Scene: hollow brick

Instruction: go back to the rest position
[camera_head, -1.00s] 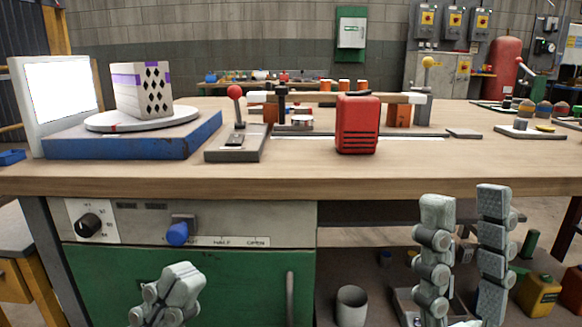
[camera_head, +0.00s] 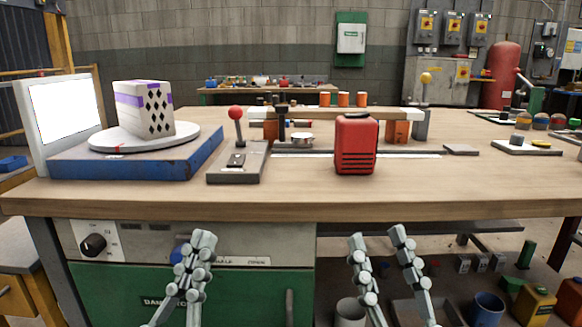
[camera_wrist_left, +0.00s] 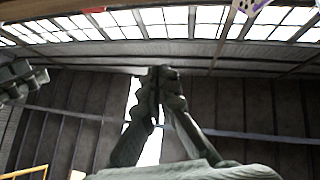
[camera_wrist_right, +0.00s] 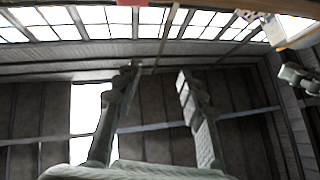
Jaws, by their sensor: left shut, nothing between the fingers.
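My left gripper (camera_head: 202,240) is in front of the bench's control panel, below the table edge, with its fingers together and empty. The left wrist view also shows its fingertips (camera_wrist_left: 160,72) meeting. My right gripper (camera_head: 378,236) is right of it, below the table edge in front of the open lower shelf. Its two fingers stand apart with nothing between them, as the right wrist view (camera_wrist_right: 157,75) also shows. Both grippers point upward and touch nothing that I can see.
The wooden bench (camera_head: 300,200) holds a hollow brick (camera_head: 143,108) on a round turntable (camera_head: 190,130), a lever block (camera_head: 237,165) and a red box (camera_head: 356,145). Below are a blue knob (camera_head: 177,254), partly hidden by my left gripper, and a green door (camera_head: 105,285).

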